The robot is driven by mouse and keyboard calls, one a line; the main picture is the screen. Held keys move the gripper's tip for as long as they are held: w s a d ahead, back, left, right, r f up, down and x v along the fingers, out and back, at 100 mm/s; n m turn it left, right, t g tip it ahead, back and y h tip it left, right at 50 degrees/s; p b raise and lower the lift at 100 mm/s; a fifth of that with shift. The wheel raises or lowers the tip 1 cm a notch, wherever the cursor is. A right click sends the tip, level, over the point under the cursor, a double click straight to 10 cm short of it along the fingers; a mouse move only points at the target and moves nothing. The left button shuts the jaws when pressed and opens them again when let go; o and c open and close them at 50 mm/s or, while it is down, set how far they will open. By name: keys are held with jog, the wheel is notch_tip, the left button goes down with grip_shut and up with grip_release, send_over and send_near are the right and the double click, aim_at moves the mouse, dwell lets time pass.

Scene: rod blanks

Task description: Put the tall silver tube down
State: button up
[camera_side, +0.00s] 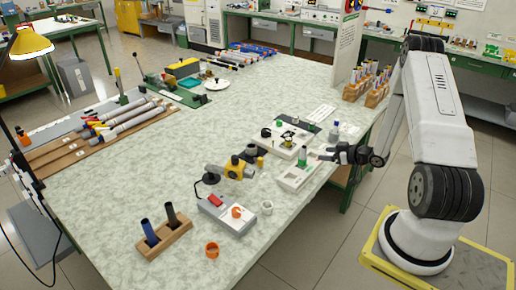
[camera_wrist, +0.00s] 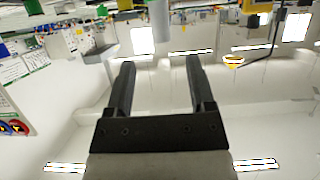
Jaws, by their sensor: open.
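My gripper (camera_side: 322,154) is at the right edge of the bench, pointing left over it. In the wrist view its two fingers (camera_wrist: 158,72) are apart with nothing between them. A green piece also shows in the wrist view (camera_wrist: 160,18), beyond the fingers. A grey cylinder (camera_wrist: 142,41) is beside it there. I cannot tell for certain which thing is the tall silver tube. Long silvery tubes (camera_side: 130,122) lie on the wooden rack at the left.
A white device (camera_side: 285,139) sits behind the tray. A yellow tool (camera_side: 238,168) and a grey box with a red switch (camera_side: 226,214) are further forward. A wooden block (camera_side: 163,239) holds a blue and a dark tube upright.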

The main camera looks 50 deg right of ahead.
jog(key=w+a+r+g+h, duration=0.2)
jog(key=w+a+r+g, duration=0.45)
jog(key=a+r, duration=0.4)
jog(key=s+a+r+g, duration=0.1)
jog(key=s+a, duration=0.2)
jog(key=a, duration=0.4)
jog(key=s+a+r+g+y, duration=0.1)
jog(key=s+a+g, duration=0.1)
jog(key=s+a, duration=0.2)
jog(key=s+a+r+g+y, duration=0.1)
jog(key=s+a, duration=0.2)
jog(key=a, duration=0.7)
jog(key=shift+s+a+r, duration=0.3)
jog(key=shift+s+r, duration=0.05)
jog(key=shift+s, duration=0.05)
jog(key=shift+g, duration=0.25)
